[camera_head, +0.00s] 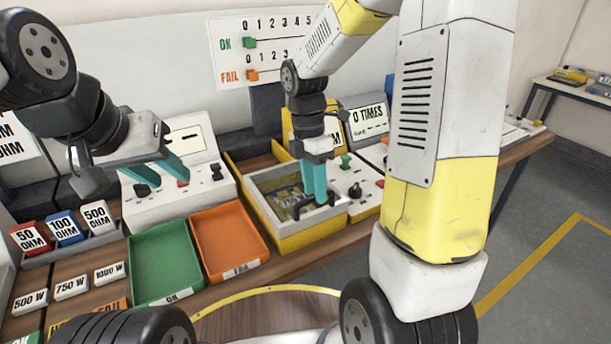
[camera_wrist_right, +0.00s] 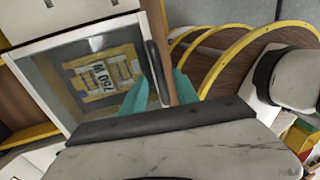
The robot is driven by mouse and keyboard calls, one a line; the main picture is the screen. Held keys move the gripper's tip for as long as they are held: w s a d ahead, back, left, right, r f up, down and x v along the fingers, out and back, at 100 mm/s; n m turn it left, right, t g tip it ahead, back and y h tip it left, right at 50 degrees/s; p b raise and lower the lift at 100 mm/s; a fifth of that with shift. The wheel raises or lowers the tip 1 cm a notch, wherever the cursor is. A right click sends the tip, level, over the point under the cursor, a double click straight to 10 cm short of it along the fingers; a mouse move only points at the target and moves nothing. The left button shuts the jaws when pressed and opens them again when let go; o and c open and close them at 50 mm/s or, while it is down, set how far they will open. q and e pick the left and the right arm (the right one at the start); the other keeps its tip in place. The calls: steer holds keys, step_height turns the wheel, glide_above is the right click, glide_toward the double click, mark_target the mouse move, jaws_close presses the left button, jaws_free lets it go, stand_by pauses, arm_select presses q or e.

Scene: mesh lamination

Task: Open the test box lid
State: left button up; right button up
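The test box (camera_head: 307,238) is a yellow and pale box with a framed, see-through lid, which looks closed. A black bar handle (camera_wrist_right: 157,72) runs along one edge of the lid; it also shows in the head view (camera_head: 301,208). My right gripper (camera_head: 317,198) points down at the handle. In the right wrist view its teal fingers (camera_wrist_right: 161,84) stand apart, one on each side of the handle, with gaps visible. My left gripper (camera_head: 160,175) is open and empty above a white console.
The white console (camera_head: 205,190) has a knob and a red button. A green tray (camera_head: 165,262) and an orange tray (camera_head: 228,240) sit left of the box. Labelled resistor blocks (camera_head: 65,228) stand at the left. Another console (camera_head: 366,190) is close to the box's right.

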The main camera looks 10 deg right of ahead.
steer(key=shift+f, duration=0.3)
jaws_close()
stand_by(1.3)
